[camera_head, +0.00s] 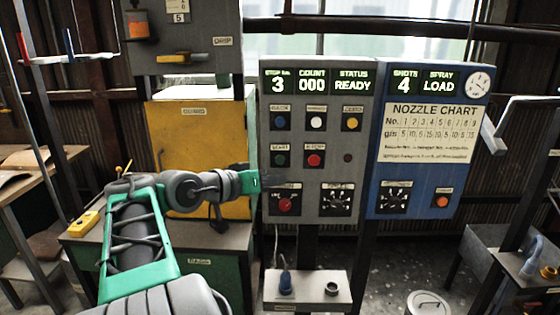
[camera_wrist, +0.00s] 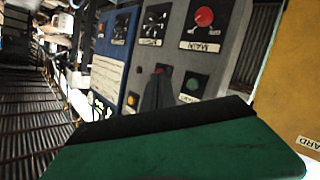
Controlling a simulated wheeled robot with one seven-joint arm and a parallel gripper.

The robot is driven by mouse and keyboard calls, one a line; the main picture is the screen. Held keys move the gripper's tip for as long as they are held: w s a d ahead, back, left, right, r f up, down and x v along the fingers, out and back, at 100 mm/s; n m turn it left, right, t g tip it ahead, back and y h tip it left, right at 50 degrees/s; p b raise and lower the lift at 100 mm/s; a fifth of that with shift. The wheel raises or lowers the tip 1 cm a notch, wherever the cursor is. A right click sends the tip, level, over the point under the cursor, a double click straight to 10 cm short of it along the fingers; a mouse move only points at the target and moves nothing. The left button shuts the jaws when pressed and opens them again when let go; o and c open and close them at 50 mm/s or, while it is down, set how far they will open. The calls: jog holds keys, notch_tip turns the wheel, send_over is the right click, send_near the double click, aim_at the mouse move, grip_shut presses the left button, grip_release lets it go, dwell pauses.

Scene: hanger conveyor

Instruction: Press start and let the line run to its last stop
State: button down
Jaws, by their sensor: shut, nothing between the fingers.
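The grey control panel (camera_head: 330,190) has lit displays reading stop number 3, count 000 and status READY. The green start button (camera_head: 280,160) sits at its left, with a red button (camera_head: 314,160) beside it. My gripper (camera_head: 263,178) is at the panel's left edge, just below and left of the start button. In the wrist view, which is turned over, the dark shut fingers (camera_wrist: 158,92) stand in front of the panel, near the green button (camera_wrist: 192,85) and the red one (camera_wrist: 160,68). I cannot tell whether they touch the panel.
A red main knob (camera_head: 286,204) and a dial (camera_head: 337,200) sit lower on the panel. The blue panel (camera_head: 420,175) at right reads shots 4, spray LOAD, with a nozzle chart (camera_head: 430,130). A yellow guard cabinet (camera_head: 200,125) stands behind my arm.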

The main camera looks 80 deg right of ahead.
aim_at(280, 160)
jog(key=d+p, duration=0.1)
jog(key=d, duration=0.1)
jog(key=w+d+p, duration=0.1)
jog(key=d, duration=0.2)
jog(key=d+p, duration=0.1)
jog(key=d, duration=0.2)
jog(key=shift+w, duration=0.4)
dwell(1.5)
jog(key=shift+d, duration=0.35)
